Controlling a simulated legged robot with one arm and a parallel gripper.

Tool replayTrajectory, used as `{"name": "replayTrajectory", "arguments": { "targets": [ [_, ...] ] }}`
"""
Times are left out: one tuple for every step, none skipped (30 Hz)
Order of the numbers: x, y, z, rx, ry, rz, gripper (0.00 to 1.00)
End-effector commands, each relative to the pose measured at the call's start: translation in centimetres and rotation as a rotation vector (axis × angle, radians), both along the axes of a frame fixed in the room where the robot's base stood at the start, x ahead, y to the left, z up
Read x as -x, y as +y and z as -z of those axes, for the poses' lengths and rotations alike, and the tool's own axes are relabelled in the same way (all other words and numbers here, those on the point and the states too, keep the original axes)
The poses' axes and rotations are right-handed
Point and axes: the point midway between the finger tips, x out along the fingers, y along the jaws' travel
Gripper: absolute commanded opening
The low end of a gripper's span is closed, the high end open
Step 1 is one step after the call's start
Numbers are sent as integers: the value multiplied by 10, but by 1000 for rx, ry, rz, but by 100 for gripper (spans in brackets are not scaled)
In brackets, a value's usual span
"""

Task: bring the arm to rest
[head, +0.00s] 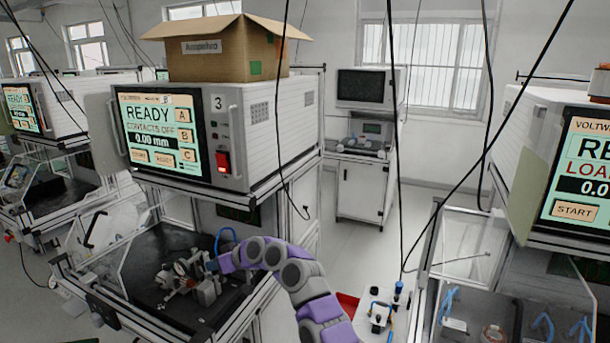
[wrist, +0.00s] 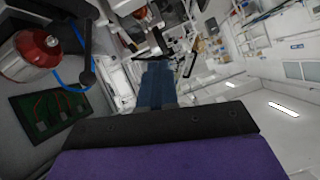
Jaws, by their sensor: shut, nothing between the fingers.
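My arm shows in the head view as purple and grey links, rising from the bottom edge and bending left into the open test bay of machine 3. My gripper (head: 213,264) is at the arm's far end, close beside the metal fixture (head: 187,280) on the dark bay floor. The head view does not show clearly whether they touch. In the wrist view, my gripper's blue fingers (wrist: 157,72) are together, with nothing seen between them.
Machine 3's cabinet (head: 215,135) overhangs the bay, its screen reading READY and CONTACTS OFF. A clear guard (head: 103,228) stands left. The wrist view shows a red-topped part (wrist: 30,52) and a green board (wrist: 48,117) nearby. Floor (head: 345,250) is clear behind the arm.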

Motion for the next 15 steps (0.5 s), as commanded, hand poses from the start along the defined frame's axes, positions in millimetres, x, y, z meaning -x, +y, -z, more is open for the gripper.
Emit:
{"name": "replayTrajectory", "arguments": {
  "targets": [
    [-3, -5, 6, 57, 9, 11, 0],
    [-4, -8, 10, 89, 15, 19, 0],
    [-7, -14, 17, 130, 29, 31, 0],
    [-9, -20, 19, 160, 33, 42, 0],
    [-11, -25, 22, 190, 40, 54, 0],
    [-13, -33, 27, 230, 53, 69, 0],
    [-15, -39, 28, 257, 58, 82, 0],
    [-16, -46, 31, 285, 66, 95, 0],
    [-18, -55, 34, 322, 78, 113, 0],
    [-20, -63, 33, 347, 82, 128, 0],
    [-21, -71, 35, 374, 92, 144, 0],
    [-22, -82, 36, 406, 104, 165, 0],
    [-23, -90, 34, 430, 109, 182, 0],
    [-23, -99, 35, 455, 120, 198, 0],
    [-24, -111, 33, 483, 131, 223, 0]
  ]
}}
